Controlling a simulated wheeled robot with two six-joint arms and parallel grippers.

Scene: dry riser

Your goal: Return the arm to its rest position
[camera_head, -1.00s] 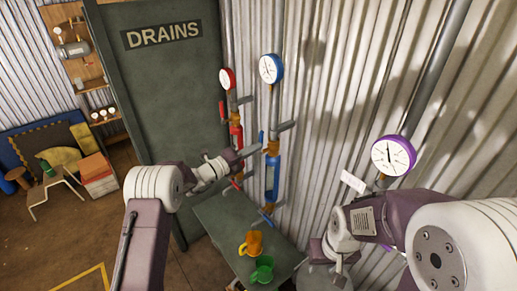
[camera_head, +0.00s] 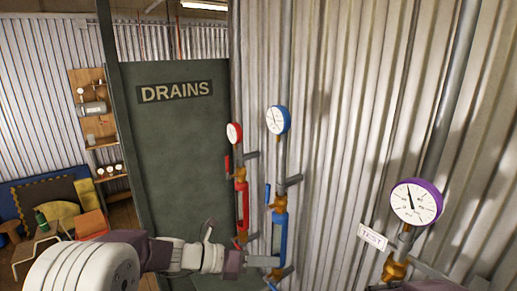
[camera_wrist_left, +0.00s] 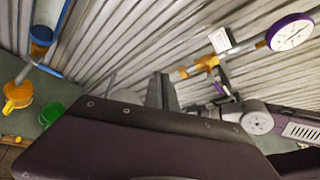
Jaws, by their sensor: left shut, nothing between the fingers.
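My left arm enters the head view from the lower left. Its left gripper (camera_head: 262,261) is shut and empty, in front of the lower part of the blue standpipe. In the left wrist view a dark purple part of my own arm fills the bottom, and the fingertips are hard to make out. My right gripper does not show clearly; only a sliver of the right arm is at the head view's bottom right edge, and part of it shows in the left wrist view.
A red pipe valve (camera_head: 242,205) and a blue pipe valve (camera_head: 279,235) stand by the wall, with a red gauge (camera_head: 234,133) and blue gauge (camera_head: 278,120) above. A purple gauge (camera_head: 416,202) is at right, beside a TEST tag (camera_head: 372,237).

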